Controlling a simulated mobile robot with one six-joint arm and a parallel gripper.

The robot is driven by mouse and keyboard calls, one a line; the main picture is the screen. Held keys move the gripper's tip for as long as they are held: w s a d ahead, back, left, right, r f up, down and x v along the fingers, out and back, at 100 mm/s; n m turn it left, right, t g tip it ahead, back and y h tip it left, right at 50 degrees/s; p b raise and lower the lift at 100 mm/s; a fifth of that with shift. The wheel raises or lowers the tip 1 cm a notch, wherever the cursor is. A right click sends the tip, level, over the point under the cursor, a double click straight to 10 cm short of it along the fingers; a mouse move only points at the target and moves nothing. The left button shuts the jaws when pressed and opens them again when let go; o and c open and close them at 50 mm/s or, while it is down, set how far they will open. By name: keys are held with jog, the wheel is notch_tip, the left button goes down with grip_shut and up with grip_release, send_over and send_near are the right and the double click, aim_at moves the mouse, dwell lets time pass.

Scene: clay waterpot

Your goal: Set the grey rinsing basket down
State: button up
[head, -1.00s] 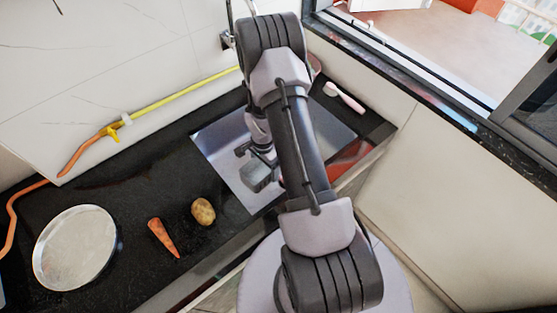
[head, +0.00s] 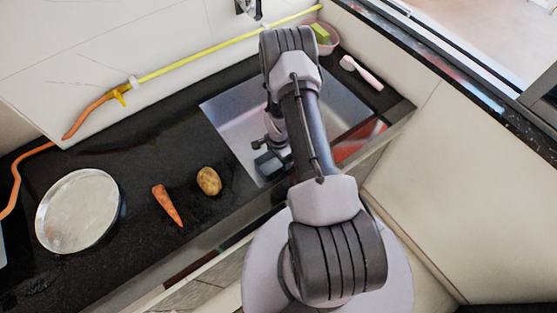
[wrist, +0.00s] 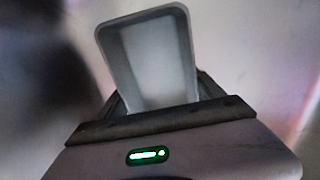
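The grey rinsing basket (wrist: 148,52) is a pale, rounded box in the wrist view, just beyond my gripper (wrist: 160,100). My gripper seems shut on the basket's near end, though its fingertips are mostly hidden behind the gripper body. In the head view, my gripper (head: 270,160) is low over the sink (head: 240,120), at its left part. The basket is small and dark there and hard to separate from the gripper. I cannot tell whether it touches the sink floor.
A potato (head: 209,181), a carrot (head: 168,205) and a round metal tray (head: 78,210) lie on the dark counter (head: 125,175) left of the sink. A pink bowl with a sponge (head: 321,34) and a pink-handled brush (head: 362,73) are at the back right. A yellow-orange hose runs along the wall.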

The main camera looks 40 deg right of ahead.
jog(key=o, duration=0.4)
jog(key=shift+o, duration=0.2)
jog(key=shift+r, duration=0.1)
notch_tip(320, 180, up, 12)
jog(key=p, duration=0.4)
notch_tip(320, 180, up, 14)
jog(key=n+t, duration=0.1)
jog(key=n, duration=0.2)
send_over(279, 165)
jog(key=w+a, duration=0.3)
jog(key=w, duration=0.2)
jog(key=s+a+r+n+t, duration=0.1)
jog(key=s+a+r+n, duration=0.1)
jog(key=a+r, duration=0.5)
jog(key=s+a+r+n+t, duration=0.1)
jog(key=a+r+n, duration=0.1)
jog(key=r, duration=0.8)
jog(key=s+a+r+n+t+y, duration=0.1)
jog(key=s+a+r+n, duration=0.2)
jog(key=s+a+r, duration=0.3)
jog(key=s+a+r+n+t+y, duration=0.1)
jog(key=s+a+r+n, duration=0.3)
jog(key=s, duration=0.6)
notch_tip(279, 165, up, 2)
jog(key=shift+s+a+r+t, duration=0.2)
jog(key=shift+s+a+t, duration=0.15)
jog(key=shift+a, duration=0.9)
